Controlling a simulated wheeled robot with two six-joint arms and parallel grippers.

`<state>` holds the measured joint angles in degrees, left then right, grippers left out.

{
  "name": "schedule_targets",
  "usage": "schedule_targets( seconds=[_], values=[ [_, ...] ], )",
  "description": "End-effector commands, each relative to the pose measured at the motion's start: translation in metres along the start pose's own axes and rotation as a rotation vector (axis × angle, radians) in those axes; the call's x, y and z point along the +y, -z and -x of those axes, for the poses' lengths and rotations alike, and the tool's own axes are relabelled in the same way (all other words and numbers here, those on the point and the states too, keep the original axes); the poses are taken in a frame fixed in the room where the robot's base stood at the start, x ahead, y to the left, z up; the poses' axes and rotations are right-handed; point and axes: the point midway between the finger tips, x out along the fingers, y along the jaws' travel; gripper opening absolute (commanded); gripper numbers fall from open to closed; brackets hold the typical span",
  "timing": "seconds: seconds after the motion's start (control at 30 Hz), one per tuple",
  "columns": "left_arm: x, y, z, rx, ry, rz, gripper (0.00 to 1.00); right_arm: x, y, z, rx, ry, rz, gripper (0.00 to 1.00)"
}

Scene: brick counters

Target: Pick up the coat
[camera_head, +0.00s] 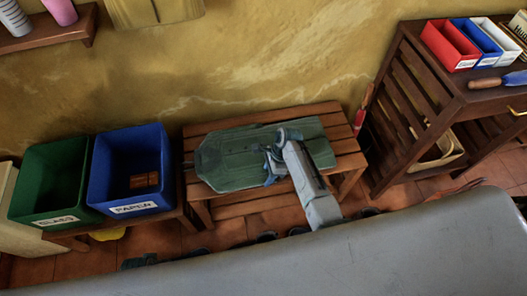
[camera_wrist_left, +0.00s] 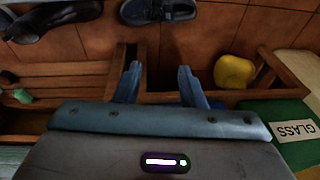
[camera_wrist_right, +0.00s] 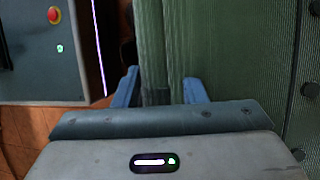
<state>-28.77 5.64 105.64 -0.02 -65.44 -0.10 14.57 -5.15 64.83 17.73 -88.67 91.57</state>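The green coat (camera_head: 240,155) lies flat across the slatted wooden bench (camera_head: 330,115) in the head view. My right gripper (camera_head: 277,148) is over the right part of the coat. In the right wrist view the coat (camera_wrist_right: 230,50) fills much of the middle and right. There my right gripper (camera_wrist_right: 160,88) has its fingers apart, with green fabric between or just beyond them; contact is unclear. My left gripper (camera_wrist_left: 160,82) is open and empty in the left wrist view, above the low wooden rack; I cannot make it out in the head view.
A green bin (camera_head: 50,180) and a blue bin (camera_head: 130,170) stand left of the bench. A slatted wooden cabinet (camera_head: 425,85) with small trays stands right. Shoes (camera_wrist_left: 158,10) lie on the tiled floor, and a yellow object (camera_wrist_left: 233,71) is near the green bin.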

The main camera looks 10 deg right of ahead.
Motion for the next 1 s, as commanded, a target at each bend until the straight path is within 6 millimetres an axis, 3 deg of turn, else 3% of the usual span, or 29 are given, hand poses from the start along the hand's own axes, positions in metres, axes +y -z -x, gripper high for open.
schedule_targets(
  seconds=[0.43, 0.73, 1.0],
  values=[
    [0.0, 0.0, 0.001, 0.002, 0.0, 0.0, 0.36, 0.0, -0.003, 0.006, -0.001, 0.004, 0.001, 0.0],
    [0.003, -0.011, -0.021, -0.016, -0.007, 0.007, 0.36, 0.005, -0.015, 0.036, -0.002, 0.005, 0.003, 0.0],
    [0.003, -0.027, -0.039, -0.036, -0.007, 0.008, 0.36, 0.06, -0.013, 0.029, -0.002, 0.001, 0.001, 0.0]
  ],
)
